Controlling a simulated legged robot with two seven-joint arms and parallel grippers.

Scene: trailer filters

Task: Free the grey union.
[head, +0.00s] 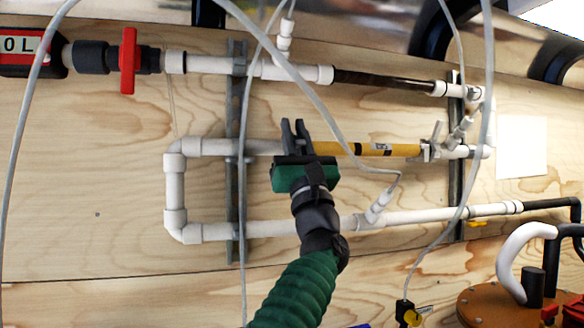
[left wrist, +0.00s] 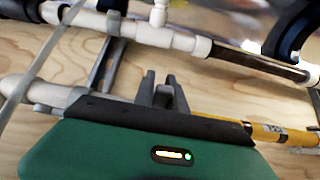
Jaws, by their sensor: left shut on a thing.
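My left gripper (head: 295,138) reaches up from the bottom of the head view, with its green body below the middle pipe line. Its dark grey fingers are shut across that line at the left end of the yellow filter tube (head: 355,149). What seems to be the grey union (left wrist: 163,97) is between the fingers, mostly hidden by them and the gripper body. A grey-white pipe (head: 258,147) runs left from there. The left wrist view also shows the fingers (left wrist: 164,88) and the yellow tube (left wrist: 275,134). My right gripper is not in view.
White pipes form a loop on the plywood wall, held by grey vertical rails (head: 235,110). A red valve handle (head: 128,60) is at upper left. Loose grey hoses (head: 300,85) hang across the front. An orange round base (head: 500,308) with pipework stands at lower right.

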